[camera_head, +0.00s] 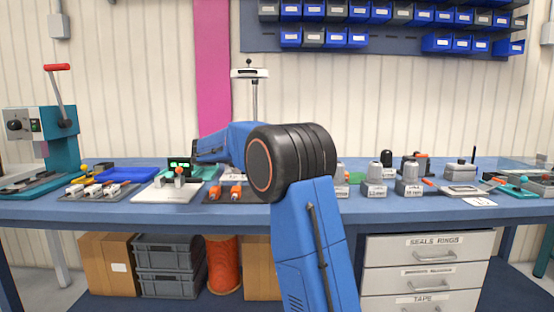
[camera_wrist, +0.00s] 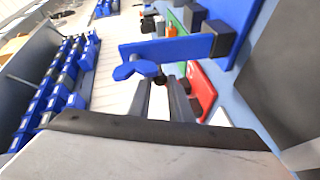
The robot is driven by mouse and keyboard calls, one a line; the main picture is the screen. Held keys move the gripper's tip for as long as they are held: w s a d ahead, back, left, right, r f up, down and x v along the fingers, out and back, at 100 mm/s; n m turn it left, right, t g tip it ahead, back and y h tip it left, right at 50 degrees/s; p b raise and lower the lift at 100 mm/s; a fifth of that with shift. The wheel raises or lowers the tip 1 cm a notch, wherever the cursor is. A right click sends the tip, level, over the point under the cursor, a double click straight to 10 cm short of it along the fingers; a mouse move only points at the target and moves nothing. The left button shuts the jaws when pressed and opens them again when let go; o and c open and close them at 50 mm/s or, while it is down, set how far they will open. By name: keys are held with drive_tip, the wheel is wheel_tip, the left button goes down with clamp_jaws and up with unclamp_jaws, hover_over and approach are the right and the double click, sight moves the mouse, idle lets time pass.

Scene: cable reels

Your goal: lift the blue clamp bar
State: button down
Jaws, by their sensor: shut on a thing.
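The blue clamp bar (camera_wrist: 180,47) shows in the wrist view as a long blue bar with a dark block (camera_wrist: 222,40) at its right end. A blue knob (camera_wrist: 135,69) sits near its left part, close to my fingertips. My gripper (camera_wrist: 160,82) has its two dark fingers a little apart, shut on a part of the clamp bar at the knob. The exact contact is small and hard to make out. In the head view my blue arm reaches over the bench, and I cannot make out the clamp bar there.
The blue workbench (camera_head: 390,211) carries a teal press (camera_head: 60,135) at left, orange-tipped connectors (camera_head: 236,191) in the middle and several grey weights (camera_head: 374,178) at right. Blue bins (camera_head: 437,43) hang on the wall. Drawers (camera_head: 425,250) stand under the bench.

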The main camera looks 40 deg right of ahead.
drive_tip(key=shift+w+a+f+n+h, duration=0.25)
drive_tip(key=shift+a+n+h, duration=0.1)
drive_tip(key=shift+h, duration=0.35)
drive_tip(key=c, duration=1.6)
unclamp_jaws()
drive_tip(key=shift+a, duration=0.1)
drive_tip(key=w+a, duration=0.1)
drive_tip(key=a, duration=0.4)
drive_tip(key=w+a, duration=0.1)
drive_tip(key=a, duration=0.5)
drive_tip(key=w+a+r, duration=0.1)
drive_tip(key=a, duration=0.5)
drive_tip(key=shift+a, duration=0.1)
